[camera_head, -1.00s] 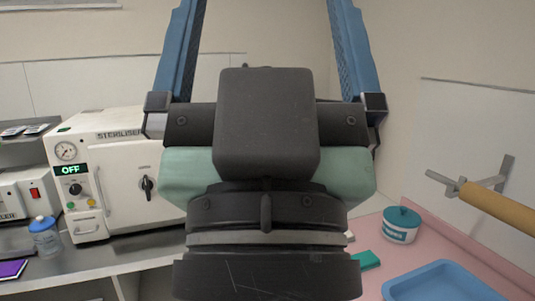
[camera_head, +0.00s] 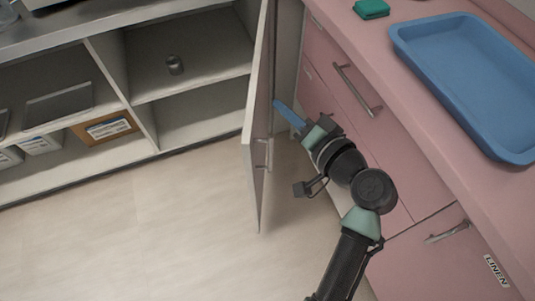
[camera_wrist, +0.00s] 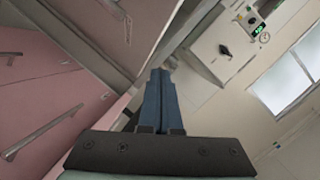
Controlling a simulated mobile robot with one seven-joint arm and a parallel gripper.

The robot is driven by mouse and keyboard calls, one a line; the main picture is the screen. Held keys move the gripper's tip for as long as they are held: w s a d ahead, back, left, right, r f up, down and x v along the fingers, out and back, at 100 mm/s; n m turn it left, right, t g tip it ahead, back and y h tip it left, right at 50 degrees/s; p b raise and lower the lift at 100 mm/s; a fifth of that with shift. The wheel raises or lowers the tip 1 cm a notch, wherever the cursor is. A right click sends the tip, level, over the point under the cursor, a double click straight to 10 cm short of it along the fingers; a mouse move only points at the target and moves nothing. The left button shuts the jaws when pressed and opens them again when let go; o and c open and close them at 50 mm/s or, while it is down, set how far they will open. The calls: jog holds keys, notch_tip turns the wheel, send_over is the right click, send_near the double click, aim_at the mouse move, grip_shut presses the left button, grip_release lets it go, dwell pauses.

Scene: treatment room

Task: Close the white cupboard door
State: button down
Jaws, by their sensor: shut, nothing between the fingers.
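The white cupboard door (camera_head: 256,120) stands open in the head view, swung out from the shelf unit and seen nearly edge-on. Its bar handle (camera_head: 264,155) is on the right-hand face. My gripper (camera_head: 279,105) is to the right of the door, between it and the pink drawers, with its blue fingertips close to that face; I cannot tell whether they touch. The blue fingers also show in the wrist view (camera_wrist: 159,72), shut together and empty. The open cupboard (camera_head: 190,75) shows its shelves, with a small metal pot (camera_head: 175,65) on the upper one.
Pink drawers (camera_head: 335,110) with bar handles stand close at the right. A blue tray (camera_head: 402,45) and a teal item (camera_head: 371,8) are on the pink counter. The floor (camera_head: 150,230) left of the door is clear. The steriliser (camera_wrist: 228,45) shows in the wrist view.

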jog(key=s+d+f+m+y+b, duration=0.1)
jog(key=s+f+m+y+b, duration=0.15)
jog(key=s+f, duration=0.5)
jog(key=s+d+f+m+y+b, duration=0.1)
jog(key=s+f+m+b, duration=0.25)
jog(key=f, duration=0.75)
jog(key=x, duration=0.9)
jog(key=shift+w+n+t+b, duration=0.3)
jog(key=shift+n+b, duration=0.05)
jog(key=shift+n, duration=0.05)
jog(key=shift+r, duration=0.1)
jog(key=shift+a, duration=0.1)
